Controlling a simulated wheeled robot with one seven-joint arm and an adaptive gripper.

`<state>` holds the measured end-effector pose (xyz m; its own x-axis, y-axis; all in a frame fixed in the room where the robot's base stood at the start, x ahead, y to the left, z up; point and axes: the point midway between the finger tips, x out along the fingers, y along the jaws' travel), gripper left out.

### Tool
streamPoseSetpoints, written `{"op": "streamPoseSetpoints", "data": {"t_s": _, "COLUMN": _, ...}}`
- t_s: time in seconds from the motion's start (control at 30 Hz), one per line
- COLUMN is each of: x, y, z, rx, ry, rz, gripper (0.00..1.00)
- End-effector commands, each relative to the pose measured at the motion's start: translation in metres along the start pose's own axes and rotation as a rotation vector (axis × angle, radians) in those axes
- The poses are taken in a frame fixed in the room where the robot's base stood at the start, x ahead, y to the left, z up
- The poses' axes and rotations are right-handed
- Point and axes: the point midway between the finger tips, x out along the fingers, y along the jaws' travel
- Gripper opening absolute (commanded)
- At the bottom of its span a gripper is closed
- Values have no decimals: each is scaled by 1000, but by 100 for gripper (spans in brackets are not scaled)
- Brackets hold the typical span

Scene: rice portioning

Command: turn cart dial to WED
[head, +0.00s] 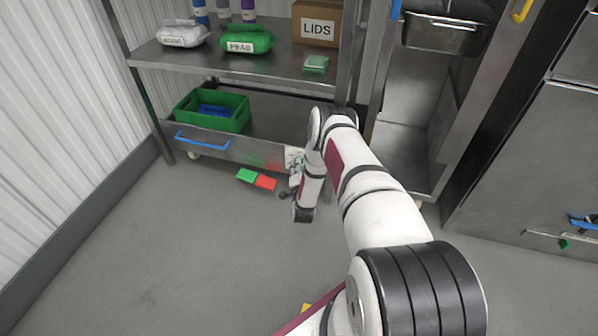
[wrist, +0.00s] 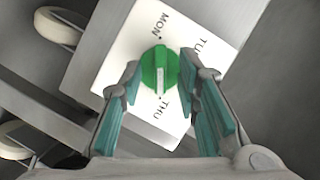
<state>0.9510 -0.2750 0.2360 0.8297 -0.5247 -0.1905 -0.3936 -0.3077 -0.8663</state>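The green dial (wrist: 159,68) sits on a white plate (wrist: 122,52) in the wrist view. MON reads at the plate's upper left, part of TUE at the upper right, and THU below the dial. WED cannot be seen. The dial's white mark runs down the picture, roughly toward THU. My gripper (wrist: 161,62) is open, with one teal-padded finger on each side of the dial; whether either finger touches it is unclear. In the head view the plate (head: 293,156) shows on the cart's (head: 235,149) right end, and my arm hides the dial.
A green crate (head: 240,119) stands on the cart's lower shelf. Green (head: 247,176) and red (head: 266,183) pieces lie on the floor beside the cart. A steel cabinet (head: 530,170) stands at right. The floor in front is mostly clear.

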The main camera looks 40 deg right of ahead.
Motion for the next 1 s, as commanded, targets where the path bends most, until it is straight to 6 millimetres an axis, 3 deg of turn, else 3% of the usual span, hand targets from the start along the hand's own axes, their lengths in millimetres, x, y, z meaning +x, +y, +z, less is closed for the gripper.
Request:
{"op": "streamPoseSetpoints", "data": {"t_s": 0.33, "x": 4, "y": 0, "z": 0, "rx": 0, "ry": 0, "rz": 0, "gripper": 30}}
{"op": "streamPoseSetpoints", "data": {"t_s": 0.47, "x": 4, "y": 0, "z": 0, "rx": 0, "ry": 0, "rz": 0, "gripper": 1}}
{"op": "streamPoseSetpoints", "data": {"t_s": 1.0, "x": 3, "y": -2, "z": 0, "rx": -72, "ry": -1, "rz": 30, "gripper": 0}}
